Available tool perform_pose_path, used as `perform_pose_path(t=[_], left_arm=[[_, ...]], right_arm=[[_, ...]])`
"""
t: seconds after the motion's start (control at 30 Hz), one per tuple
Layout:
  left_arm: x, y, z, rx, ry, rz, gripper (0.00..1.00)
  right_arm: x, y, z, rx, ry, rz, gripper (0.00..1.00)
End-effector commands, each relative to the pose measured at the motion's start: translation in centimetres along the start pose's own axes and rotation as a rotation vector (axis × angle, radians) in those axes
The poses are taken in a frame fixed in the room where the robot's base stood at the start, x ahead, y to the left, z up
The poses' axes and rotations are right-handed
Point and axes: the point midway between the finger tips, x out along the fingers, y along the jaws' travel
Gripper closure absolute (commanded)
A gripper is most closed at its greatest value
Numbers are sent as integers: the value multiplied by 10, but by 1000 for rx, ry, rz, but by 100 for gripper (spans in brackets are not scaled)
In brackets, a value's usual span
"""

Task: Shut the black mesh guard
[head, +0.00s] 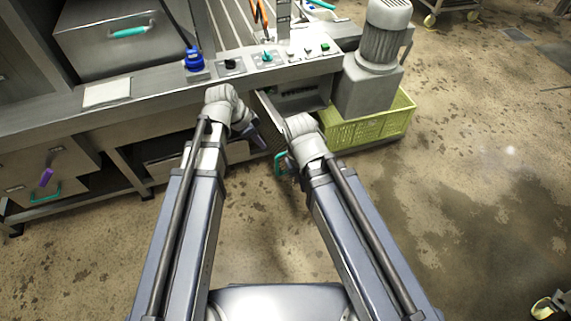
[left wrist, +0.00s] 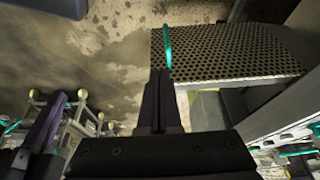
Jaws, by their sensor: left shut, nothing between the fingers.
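The black mesh guard (left wrist: 225,52) shows in the left wrist view as a perforated panel, standing out from the machine front. Its teal handle (left wrist: 168,46) is at its left edge. In the head view the handle (head: 280,164) shows beside my right wrist; most of the guard is hidden by my arms. My left gripper (head: 262,144) has its purple fingers together and empty, pointing down toward the guard. In the left wrist view its fingertips (left wrist: 161,72) are close to the handle; contact cannot be told. My right gripper (left wrist: 42,125) appears at the left, its jaws unclear.
A control panel (head: 262,60) with buttons and a blue knob (head: 194,58) lies above the arms. A grey motor (head: 372,75) stands by a yellow-green crate (head: 375,128) on the right. Drawers (head: 45,170) are at left. Floor at right is open.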

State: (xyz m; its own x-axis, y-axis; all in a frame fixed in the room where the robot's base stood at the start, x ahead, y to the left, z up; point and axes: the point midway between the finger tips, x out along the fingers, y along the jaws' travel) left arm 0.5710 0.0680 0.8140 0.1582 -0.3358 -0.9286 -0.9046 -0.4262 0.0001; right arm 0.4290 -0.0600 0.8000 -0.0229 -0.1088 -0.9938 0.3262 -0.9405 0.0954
Motion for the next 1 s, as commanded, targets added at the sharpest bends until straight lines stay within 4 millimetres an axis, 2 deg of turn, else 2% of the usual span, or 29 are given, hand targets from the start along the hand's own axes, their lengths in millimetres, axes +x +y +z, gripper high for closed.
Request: perform_pose_path(t=[0.17,0.27,0.9,0.93,1.0], left_arm=[[2,-1,0,5,2,-1,100],[11,-1,1,5,2,0,100],[106,-1,2,4,1,-1,100],[108,-1,0,5,1,0,100],[106,-2,-15,6,1,0,100]], right_arm=[[2,0,0,0,0,0,100],[10,-1,-1,0,0,0,100],[99,-9,-6,0,0,0,100],[100,-10,-6,0,0,0,100],[92,-9,-5,0,0,0,100]])
